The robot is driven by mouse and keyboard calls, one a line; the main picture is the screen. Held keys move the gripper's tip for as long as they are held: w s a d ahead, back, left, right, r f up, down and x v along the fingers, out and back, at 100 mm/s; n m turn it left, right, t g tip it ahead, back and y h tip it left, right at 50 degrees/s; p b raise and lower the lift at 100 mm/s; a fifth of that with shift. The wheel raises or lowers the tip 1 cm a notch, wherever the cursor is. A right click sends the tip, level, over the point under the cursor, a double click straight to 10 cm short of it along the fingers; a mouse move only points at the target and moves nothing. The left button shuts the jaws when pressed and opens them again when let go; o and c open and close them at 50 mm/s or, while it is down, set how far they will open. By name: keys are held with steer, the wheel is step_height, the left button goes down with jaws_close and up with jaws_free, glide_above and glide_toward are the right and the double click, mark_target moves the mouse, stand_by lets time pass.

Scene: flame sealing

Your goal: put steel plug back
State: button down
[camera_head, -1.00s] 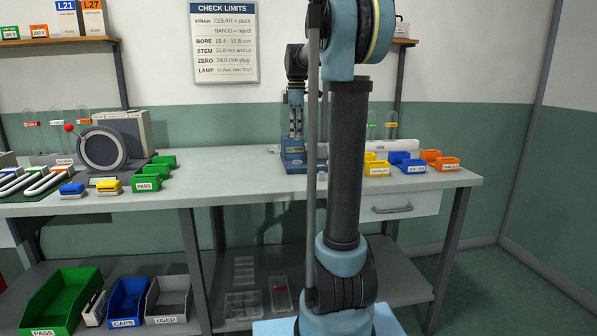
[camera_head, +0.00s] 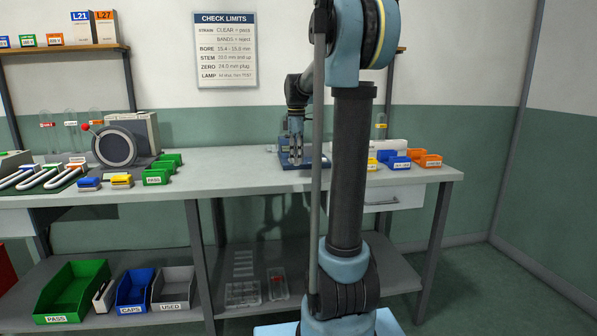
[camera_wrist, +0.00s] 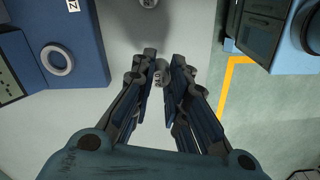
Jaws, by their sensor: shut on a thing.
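My gripper (camera_wrist: 160,72) is shut on a small grey steel plug (camera_wrist: 161,78), which shows between the fingertips in the wrist view. The fingertips hide part of the plug. In the head view my gripper (camera_head: 296,156) is low over the bench, at the blue device (camera_head: 318,163). In the wrist view the blue device (camera_wrist: 55,85) lies left of the gripper. It has a pale ring (camera_wrist: 57,60) on its top. Whether the plug touches the bench I cannot tell.
Yellow, blue and orange bins (camera_head: 428,160) stand right on the bench (camera_head: 240,172). Green bins (camera_head: 156,176) and a round dial device (camera_head: 115,148) stand left. Bench between is clear.

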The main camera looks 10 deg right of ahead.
steer(key=shift+d+f, duration=0.15)
steer(key=shift+f, duration=2.15)
steer(key=c, duration=1.6)
jaws_free()
step_height(320, 180, up, 12)
steer(key=s+f+m, duration=0.5)
steer(key=s+f, duration=0.4)
steer(key=s, duration=0.2)
steer(key=s+f+m+t, duration=0.1)
steer(key=s+f+m, duration=0.4)
steer(key=s+f, duration=0.4)
steer(key=s+f+m+t, duration=0.1)
steer(key=s+f+m, duration=0.3)
steer(key=s+f, duration=0.5)
steer(key=shift+s+d+f+m, duration=0.1)
steer(key=shift+s+m, duration=0.05)
steer(key=shift+s, duration=0.8)
steer(key=shift+s+d+f+m, duration=0.1)
steer(key=shift+s+f, duration=0.05)
steer(key=shift+s, duration=0.85)
steer(key=shift+s+d+f+m, duration=0.1)
steer(key=shift+s+m, duration=0.05)
steer(key=shift+s, duration=0.8)
